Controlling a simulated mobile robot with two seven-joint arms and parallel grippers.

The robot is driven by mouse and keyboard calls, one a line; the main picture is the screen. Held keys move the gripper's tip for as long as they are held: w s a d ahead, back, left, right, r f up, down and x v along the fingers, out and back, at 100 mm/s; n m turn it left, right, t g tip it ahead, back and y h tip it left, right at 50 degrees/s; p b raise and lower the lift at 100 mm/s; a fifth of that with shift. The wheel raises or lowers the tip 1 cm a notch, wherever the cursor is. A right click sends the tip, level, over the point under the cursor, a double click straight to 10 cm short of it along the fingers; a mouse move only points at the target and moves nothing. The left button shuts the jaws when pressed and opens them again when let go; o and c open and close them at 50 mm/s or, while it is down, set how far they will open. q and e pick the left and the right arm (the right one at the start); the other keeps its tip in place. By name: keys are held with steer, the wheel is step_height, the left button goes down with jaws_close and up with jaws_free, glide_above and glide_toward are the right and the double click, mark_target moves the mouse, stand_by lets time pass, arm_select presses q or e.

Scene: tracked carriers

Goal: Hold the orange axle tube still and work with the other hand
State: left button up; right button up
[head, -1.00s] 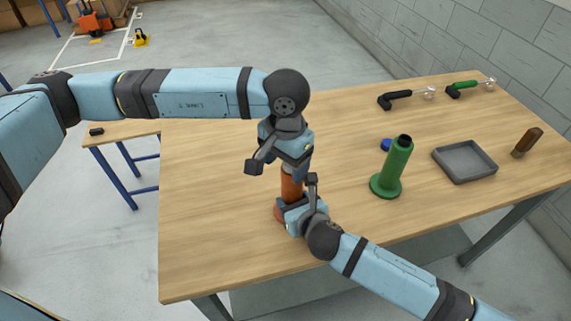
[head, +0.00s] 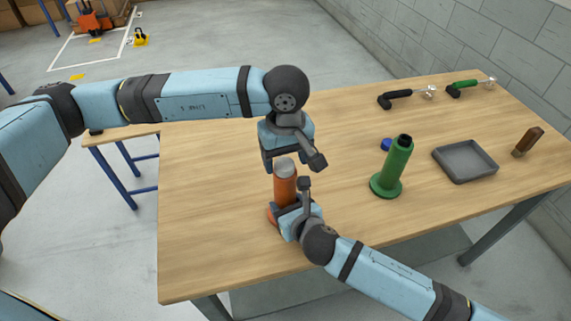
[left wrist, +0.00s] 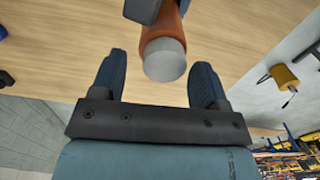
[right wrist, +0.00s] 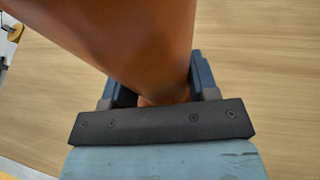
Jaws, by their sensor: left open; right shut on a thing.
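The orange axle tube (head: 286,188) stands upright on the table, with a grey cap (head: 285,167) on its top end. My right gripper (head: 279,207) is shut around the lower part of the tube; the right wrist view shows the orange tube (right wrist: 140,40) between its fingers. My left gripper (head: 284,158) is just above the tube, pointing down. Its fingers are open in the left wrist view (left wrist: 158,85), and the grey cap (left wrist: 165,60) shows beyond and between them, apart from both. The tube's base is partly hidden by my right gripper.
A green tube on a round base (head: 394,170) stands right of centre, with a blue cap (head: 386,145) behind it. The table's left side is clear.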

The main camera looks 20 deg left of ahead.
arm_select(q)
steer(key=n, duration=0.4)
steer(key=shift+n, duration=0.3)
arm_select(e)
steer(key=shift+w+r, duration=0.1)
steer(key=shift+r, duration=0.05)
arm_select(q)
steer(key=n, duration=0.4)
steer(key=shift+s+f, duration=0.1)
steer(key=shift+s, duration=0.05)
steer(key=shift+c, duration=0.2)
steer(key=c, duration=0.7)
steer(key=m, duration=0.7)
steer(key=shift+m, duration=1.2)
